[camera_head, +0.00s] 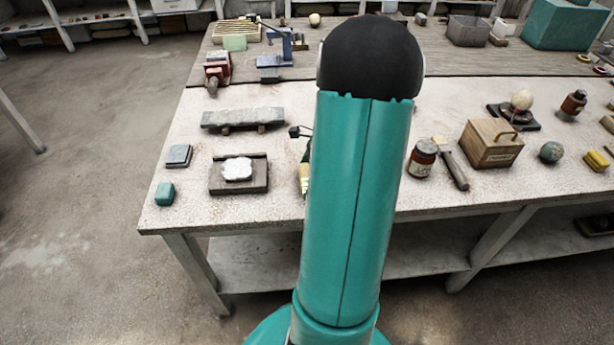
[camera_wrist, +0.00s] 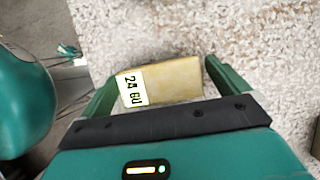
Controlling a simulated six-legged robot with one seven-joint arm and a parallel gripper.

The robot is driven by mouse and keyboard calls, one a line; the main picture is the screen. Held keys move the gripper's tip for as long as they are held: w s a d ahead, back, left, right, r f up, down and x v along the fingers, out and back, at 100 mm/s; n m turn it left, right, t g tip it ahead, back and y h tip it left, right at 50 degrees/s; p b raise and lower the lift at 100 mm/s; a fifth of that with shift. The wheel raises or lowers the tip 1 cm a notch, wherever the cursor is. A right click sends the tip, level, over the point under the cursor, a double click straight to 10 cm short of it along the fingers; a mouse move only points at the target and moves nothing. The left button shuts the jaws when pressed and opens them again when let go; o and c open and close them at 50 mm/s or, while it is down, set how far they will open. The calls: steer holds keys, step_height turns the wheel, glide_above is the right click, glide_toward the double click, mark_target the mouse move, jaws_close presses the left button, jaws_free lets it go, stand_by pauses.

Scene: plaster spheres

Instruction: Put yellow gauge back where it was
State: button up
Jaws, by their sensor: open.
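The yellow gauge (camera_wrist: 178,78) is a pale yellow block with a white label in dark characters, seen in the wrist view. It lies on a speckled whitish surface, between the two fingers of my gripper (camera_wrist: 164,70). The fingers are apart, one on each side of it; the right finger is close to its right end. I cannot tell whether either finger touches it. In the head view my arm hides the gripper, and I cannot pick out the gauge with certainty.
The speckled bench (camera_head: 240,200) holds a stone slab (camera_head: 243,119), a white lump on a block (camera_head: 237,170), a brown jar (camera_head: 421,158), a hammer (camera_head: 452,165), a wooden box (camera_head: 490,145) and a yellow block (camera_head: 597,160). Bare bench lies along the front left edge.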

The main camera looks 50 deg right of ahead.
steer(key=v, duration=1.1)
steer(key=w+a+r+n+h, duration=0.1)
steer(key=w+a+r+n, duration=0.1)
steer(key=a+r+n, duration=0.3)
steer(key=w+a+n, duration=0.2)
steer(key=a, duration=0.5)
steer(key=w+a+r+n+h, duration=0.1)
steer(key=w+a+r+n, duration=0.1)
steer(key=a+r+n, duration=0.3)
steer(key=s+a+r+n+t, duration=0.1)
steer(key=s+a+n, duration=0.1)
steer(key=a+n, duration=0.6)
steer(key=s+a+r+n+t+h, duration=0.1)
steer(key=s+a+n, duration=0.2)
steer(key=a+n, duration=0.4)
steer(key=a, duration=0.6)
steer(key=shift+s+a+n, duration=0.3)
steer(key=shift+a+n, duration=0.1)
